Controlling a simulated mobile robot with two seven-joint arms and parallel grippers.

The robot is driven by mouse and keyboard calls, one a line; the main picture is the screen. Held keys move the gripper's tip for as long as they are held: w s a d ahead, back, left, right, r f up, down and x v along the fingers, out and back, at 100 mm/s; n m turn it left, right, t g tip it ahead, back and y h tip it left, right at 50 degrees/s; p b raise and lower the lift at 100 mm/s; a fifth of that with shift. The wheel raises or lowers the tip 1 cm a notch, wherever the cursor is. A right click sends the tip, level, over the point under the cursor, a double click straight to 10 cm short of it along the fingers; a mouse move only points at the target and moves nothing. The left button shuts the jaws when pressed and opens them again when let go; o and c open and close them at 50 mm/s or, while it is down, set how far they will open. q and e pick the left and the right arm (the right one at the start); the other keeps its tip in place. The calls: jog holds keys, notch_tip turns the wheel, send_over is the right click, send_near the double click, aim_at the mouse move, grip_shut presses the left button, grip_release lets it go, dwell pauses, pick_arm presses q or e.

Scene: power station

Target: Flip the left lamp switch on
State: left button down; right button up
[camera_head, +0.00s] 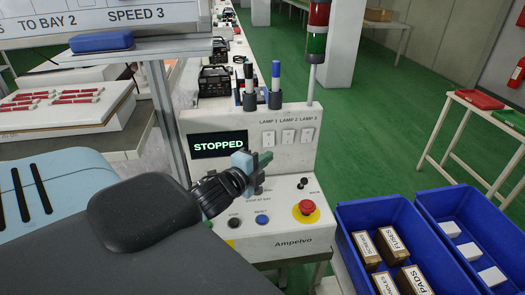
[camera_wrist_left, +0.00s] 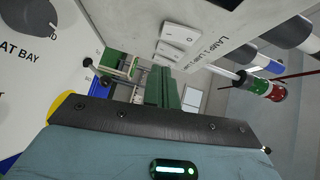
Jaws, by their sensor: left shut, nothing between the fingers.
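The left lamp switch (camera_head: 269,138) is a white rocker under the LAMP 1 label, on the upright face of the control panel (camera_head: 235,170). The LAMP 2 switch (camera_head: 288,136) and LAMP 3 switch (camera_head: 306,135) sit to its right. My left gripper (camera_head: 264,160) is shut and empty, with its green fingertips just below the LAMP 1 switch in the head view. In the left wrist view its fingers (camera_wrist_left: 161,88) are together and white rocker switches (camera_wrist_left: 182,32) show above them. Contact cannot be seen, and rocker positions are too small to tell. My right gripper is out of view.
The panel has a STOPPED display (camera_head: 219,143), a red mushroom button (camera_head: 307,207), a blue button (camera_head: 261,220) and a dark selector knob (camera_wrist_left: 38,15). A red-green stack light (camera_head: 317,30) rises behind. Blue bins (camera_head: 350,225) stand at right.

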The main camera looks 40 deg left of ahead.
aim_at(273, 145)
pick_arm(q)
jog(key=w+a, duration=0.3)
jog(key=shift+f, duration=0.2)
jog(key=shift+w+a, duration=0.1)
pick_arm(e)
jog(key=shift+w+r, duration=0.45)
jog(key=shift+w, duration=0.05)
pick_arm(q)
jog(key=shift+f, duration=0.1)
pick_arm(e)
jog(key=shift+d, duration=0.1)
